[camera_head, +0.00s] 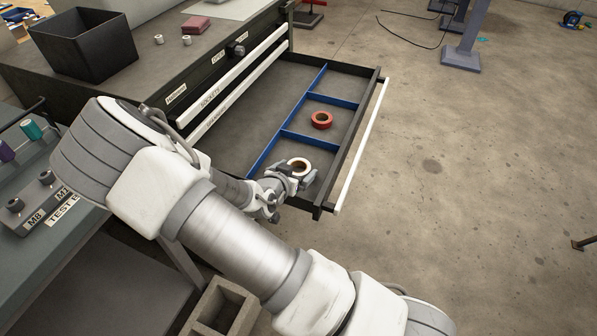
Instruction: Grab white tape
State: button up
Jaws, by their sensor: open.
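The white tape (306,163) is a roll with a white rim and a brown-orange inside, in the nearest blue-divided compartment of the open drawer (237,128). My gripper (298,174) is open at the tape, with a finger showing on each side of the roll. I cannot tell whether the fingers touch it. The near part of the roll is partly covered by my gripper.
A red tape roll (321,119) lies in the adjoining compartment. Blue dividers (292,107) and the drawer's front with a white handle strip (361,146) stand close to my gripper. A black bin (84,45) is on the cabinet top.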

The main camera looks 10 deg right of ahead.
jog(key=c, duration=1.2)
jog(key=shift+o, duration=0.2)
jog(key=shift+w+r, duration=0.1)
